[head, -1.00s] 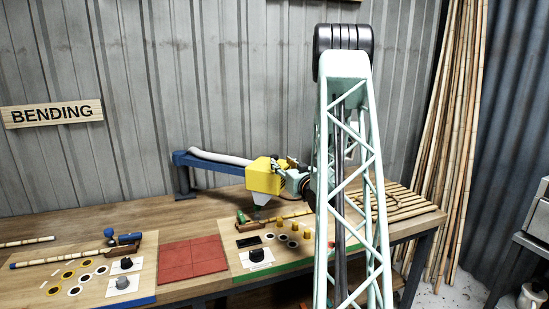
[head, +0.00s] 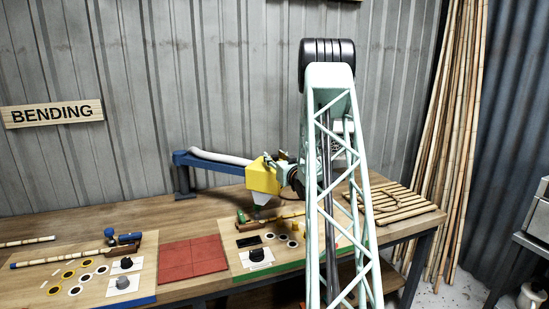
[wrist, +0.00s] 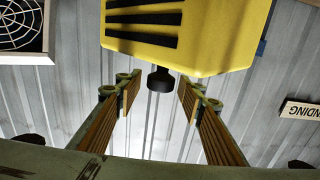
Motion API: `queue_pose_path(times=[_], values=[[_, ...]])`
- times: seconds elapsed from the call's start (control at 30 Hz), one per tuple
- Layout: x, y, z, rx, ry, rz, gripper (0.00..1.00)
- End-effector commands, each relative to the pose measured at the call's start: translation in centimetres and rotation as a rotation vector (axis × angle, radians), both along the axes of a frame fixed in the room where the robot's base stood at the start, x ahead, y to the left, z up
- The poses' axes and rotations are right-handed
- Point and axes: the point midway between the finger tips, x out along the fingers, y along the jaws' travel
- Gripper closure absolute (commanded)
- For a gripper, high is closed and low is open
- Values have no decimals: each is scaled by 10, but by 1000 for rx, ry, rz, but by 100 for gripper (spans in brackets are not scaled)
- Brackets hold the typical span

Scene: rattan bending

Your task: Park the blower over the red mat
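The blower (head: 263,175) is a yellow box with a pale nozzle pointing down, hung on a blue swing arm (head: 222,165) with a white hose. It stands over the right-hand work board, to the right of the red mat (head: 192,258). The blower fills the top of the wrist view (wrist: 200,40), upside down, with a dark round knob (wrist: 160,80) facing me. My gripper (wrist: 160,95) is open, its ribbed fingers on either side of the knob with gaps. How deep the knob sits between the tips is unclear. In the head view my gripper (head: 284,167) is beside the blower, partly hidden.
A board (head: 262,258) with a green front edge lies right of the mat, and a blue-edged board (head: 95,272) lies left. Small blocks, rings and knobs sit on them. A slatted bamboo rack (head: 400,205) lies at the right. The mat is bare.

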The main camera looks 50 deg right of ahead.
Motion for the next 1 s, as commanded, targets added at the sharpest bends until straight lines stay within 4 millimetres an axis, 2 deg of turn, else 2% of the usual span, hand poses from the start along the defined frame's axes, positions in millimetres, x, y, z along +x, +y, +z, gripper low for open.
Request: queue_pose_path(times=[0.2,0.53,1.0], values=[[0,0,0,0,0,0,66],[0,0,0,0,0,0,96],[-9,7,0,-1,-1,-28,98]])
